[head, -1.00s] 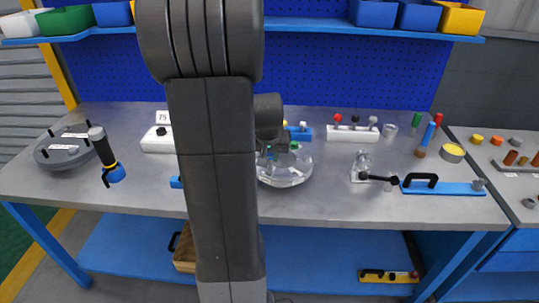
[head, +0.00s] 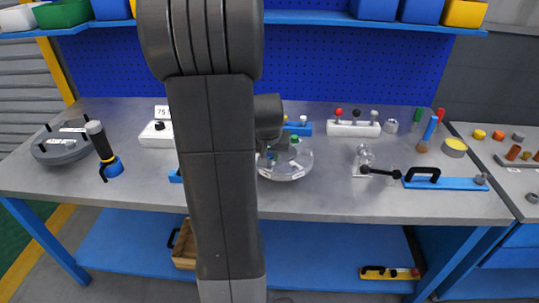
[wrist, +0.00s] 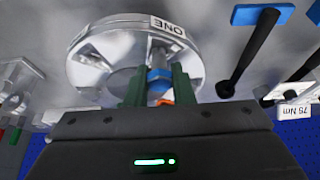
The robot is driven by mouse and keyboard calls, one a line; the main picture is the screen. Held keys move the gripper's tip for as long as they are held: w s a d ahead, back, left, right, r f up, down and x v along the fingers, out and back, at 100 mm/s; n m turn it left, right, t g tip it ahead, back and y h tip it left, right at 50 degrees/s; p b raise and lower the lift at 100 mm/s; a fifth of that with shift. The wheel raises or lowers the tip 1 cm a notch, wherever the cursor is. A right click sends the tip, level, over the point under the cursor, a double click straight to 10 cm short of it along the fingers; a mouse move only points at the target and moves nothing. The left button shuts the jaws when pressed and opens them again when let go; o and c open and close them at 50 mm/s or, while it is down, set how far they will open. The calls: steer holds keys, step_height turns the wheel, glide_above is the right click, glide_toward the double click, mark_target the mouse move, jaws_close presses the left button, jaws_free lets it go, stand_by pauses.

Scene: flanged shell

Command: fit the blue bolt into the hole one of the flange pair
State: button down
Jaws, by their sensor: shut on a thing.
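My gripper (wrist: 158,88) has green fingers shut on the blue bolt (wrist: 158,76), seen in the wrist view. The bolt's blue head is between the fingertips, and a silver part beyond it reaches toward the flange's rim. The silver round flange (wrist: 95,45) has a white label reading ONE (wrist: 168,27) beside the bolt. In the head view, the flange (head: 290,172) is on the bench just right of my arm, which hides part of it. I cannot tell whether the bolt is in the hole or only in front of it.
A dark grey disc with studs (head: 60,150) and a black-and-blue tool (head: 104,150) are at the left. A clamp with a black handle (head: 375,170) and a blue bar (head: 445,183) are at the right. Open bench lies in front of the flange.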

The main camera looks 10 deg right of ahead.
steer(key=shift+f+b, duration=0.35)
steer(key=shift+f, duration=0.15)
steer(key=c, duration=1.2)
jaws_free()
steer(key=shift+o, duration=0.2)
steer(key=shift+r, duration=0.1)
steer(key=v, duration=1.3)
steer(key=shift+s+r+p, duration=0.2)
steer(key=shift+r+p, duration=0.05)
steer(key=shift+p, duration=0.1)
steer(key=x, duration=1.3)
steer(key=shift+w+f+b, duration=0.15)
steer(key=shift+f+b, duration=0.1)
steer(key=shift+b, duration=0.05)
steer(key=shift+r+p, duration=0.3)
